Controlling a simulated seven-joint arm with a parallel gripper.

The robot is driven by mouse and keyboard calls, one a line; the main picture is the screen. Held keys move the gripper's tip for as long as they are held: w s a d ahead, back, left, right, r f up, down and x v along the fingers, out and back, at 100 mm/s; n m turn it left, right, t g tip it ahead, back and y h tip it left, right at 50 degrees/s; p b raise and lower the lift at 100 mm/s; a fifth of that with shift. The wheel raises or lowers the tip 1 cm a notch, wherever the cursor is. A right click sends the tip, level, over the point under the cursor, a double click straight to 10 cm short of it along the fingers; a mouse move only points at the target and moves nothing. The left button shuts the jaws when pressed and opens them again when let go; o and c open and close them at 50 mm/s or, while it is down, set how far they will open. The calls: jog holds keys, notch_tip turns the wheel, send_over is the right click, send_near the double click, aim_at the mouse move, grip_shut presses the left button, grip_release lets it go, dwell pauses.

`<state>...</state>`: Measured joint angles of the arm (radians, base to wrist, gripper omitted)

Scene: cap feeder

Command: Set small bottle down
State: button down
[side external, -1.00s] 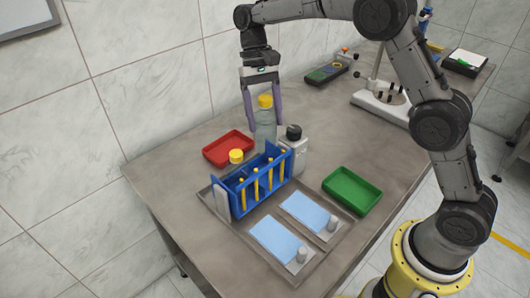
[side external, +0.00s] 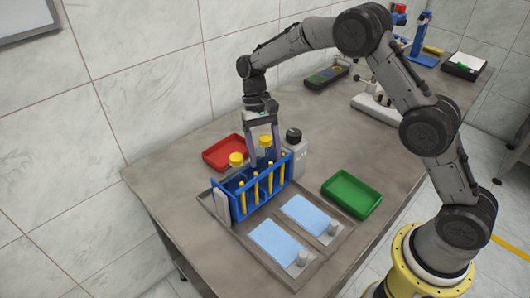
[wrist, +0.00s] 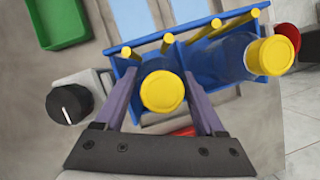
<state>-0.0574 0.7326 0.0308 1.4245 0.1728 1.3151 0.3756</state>
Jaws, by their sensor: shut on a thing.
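The small bottle with a yellow cap (side external: 265,141) is upright at the right end of the blue rack (side external: 240,203). My gripper (side external: 264,153) is shut on this bottle from above, one finger on each side. In the wrist view its yellow cap (wrist: 162,91) sits between my fingers, inside the rack's end compartment. The rack hides the bottle's lower part, so I cannot tell whether its base touches the bottom. A second yellow-capped bottle (side external: 236,160) stands in the rack's left part and also shows at the right in the wrist view (wrist: 270,56).
A red tray (side external: 222,154) lies behind, a green tray (side external: 352,195) to the right. The metal tray (side external: 268,222) holds two light-blue pads (side external: 303,215) in front of the rack.

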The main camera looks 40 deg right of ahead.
jog(key=shift+f, duration=0.1)
jog(key=shift+c, duration=1.3)
grip_release()
